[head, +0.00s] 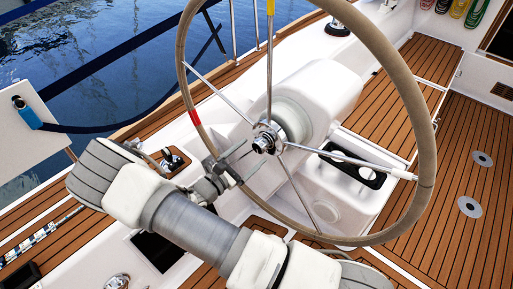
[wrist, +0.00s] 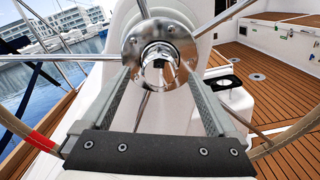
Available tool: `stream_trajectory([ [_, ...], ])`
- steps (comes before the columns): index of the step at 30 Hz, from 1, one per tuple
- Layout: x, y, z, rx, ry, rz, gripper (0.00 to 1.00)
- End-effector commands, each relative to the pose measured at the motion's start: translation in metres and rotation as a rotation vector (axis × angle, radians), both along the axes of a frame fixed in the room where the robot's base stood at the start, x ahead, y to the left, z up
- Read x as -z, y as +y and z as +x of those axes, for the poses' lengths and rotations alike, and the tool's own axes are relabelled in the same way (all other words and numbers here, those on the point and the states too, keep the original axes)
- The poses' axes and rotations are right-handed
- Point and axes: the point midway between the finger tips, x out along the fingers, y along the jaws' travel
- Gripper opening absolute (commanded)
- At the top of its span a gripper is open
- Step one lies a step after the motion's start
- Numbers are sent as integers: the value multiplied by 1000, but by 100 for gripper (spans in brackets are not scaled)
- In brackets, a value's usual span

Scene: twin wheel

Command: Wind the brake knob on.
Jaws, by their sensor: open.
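The brake knob (head: 262,144) is a shiny chrome boss at the hub of the steering wheel (head: 425,150). In the wrist view the knob (wrist: 160,68) is near the upper middle, in front of a round chrome hub plate (wrist: 133,50) with bolts. My gripper (head: 247,160) is open and empty, pointing at the hub from the lower left in the head view. In the wrist view its two fingers (wrist: 159,80) reach up on either side of the knob. Whether they touch it I cannot tell.
Chrome spokes (head: 213,87) run from the hub to the tan rim, close around my gripper. A white pedestal (head: 335,85) stands behind the wheel. A red band (head: 194,118) marks the rim's left side. Teak deck (head: 470,150) lies open at the right; water lies beyond the rail at the left.

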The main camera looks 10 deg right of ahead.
Motion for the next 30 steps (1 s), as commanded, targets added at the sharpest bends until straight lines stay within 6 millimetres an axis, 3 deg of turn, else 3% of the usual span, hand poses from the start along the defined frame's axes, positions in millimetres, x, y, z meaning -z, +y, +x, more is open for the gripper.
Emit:
stream_trajectory([
  [9,0,66,-47,-4,1,3,94],
  [15,0,96,-69,-4,1,1,94],
  [21,0,110,-79,-2,0,2,94],
  [30,0,111,-81,0,1,1,94],
])
